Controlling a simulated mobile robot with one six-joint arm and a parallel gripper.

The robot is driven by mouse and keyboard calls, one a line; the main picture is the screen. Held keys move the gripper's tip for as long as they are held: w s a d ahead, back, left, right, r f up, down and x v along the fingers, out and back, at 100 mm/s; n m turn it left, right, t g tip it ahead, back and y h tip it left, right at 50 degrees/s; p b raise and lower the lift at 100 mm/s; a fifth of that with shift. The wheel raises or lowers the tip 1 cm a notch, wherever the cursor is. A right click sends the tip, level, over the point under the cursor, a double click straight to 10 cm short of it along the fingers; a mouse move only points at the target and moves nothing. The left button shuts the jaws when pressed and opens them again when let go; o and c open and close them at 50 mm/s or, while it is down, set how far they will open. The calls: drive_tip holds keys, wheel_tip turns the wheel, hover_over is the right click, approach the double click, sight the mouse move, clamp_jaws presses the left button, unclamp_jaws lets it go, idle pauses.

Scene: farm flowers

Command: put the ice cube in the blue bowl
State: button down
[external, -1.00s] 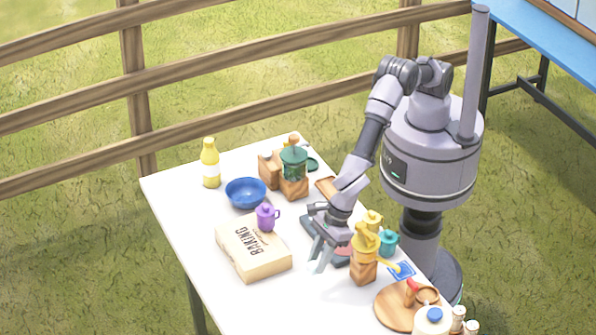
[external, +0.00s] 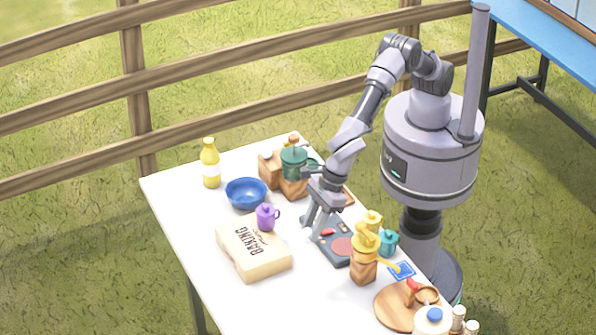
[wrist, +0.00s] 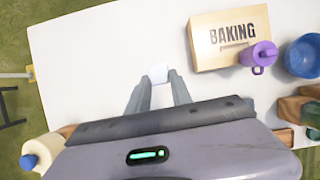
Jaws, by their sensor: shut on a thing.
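My gripper (external: 317,225) is above the white table, between the baking box and the dark scale. In the wrist view its two fingers are shut on a small pale ice cube (wrist: 158,74), held between the fingertips. The cube cannot be made out in the external view. The blue bowl (external: 246,194) stands at the table's far left part, beyond the purple cup. In the wrist view the bowl (wrist: 303,56) is at the right edge, well apart from my gripper.
A green-topped grinder (external: 293,172) and a yellow bottle (external: 210,163) are near the bowl. The table's front left is clear.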

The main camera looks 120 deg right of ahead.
drive_tip(key=w+d+m+h+p, duration=0.1)
drive_tip(key=w+d+m, duration=0.1)
drive_tip(key=d, duration=0.8)
drive_tip(key=w+d+m+h+p, duration=0.1)
drive_tip(key=w+d+m, duration=0.15)
drive_tip(key=d, duration=0.75)
drive_tip(key=m+g+h+p, duration=0.1)
drive_tip(key=m+p, duration=0.1)
drive_tip(key=m, duration=0.3)
hover_over(250, 186)
drive_tip(key=w+a, duration=0.2)
drive_tip(key=a, duration=0.3)
wheel_tip(250, 186, down, 5)
wheel_tip(250, 186, down, 11)
drive_tip(key=b, duration=1.2)
drive_tip(key=shift+a+f+b, duration=0.1)
drive_tip(key=shift+f+b, duration=0.05)
drive_tip(key=shift+b, duration=0.2)
drive_tip(key=c, duration=1.1)
unclamp_jaws()
drive_tip(key=shift+o, duration=0.2)
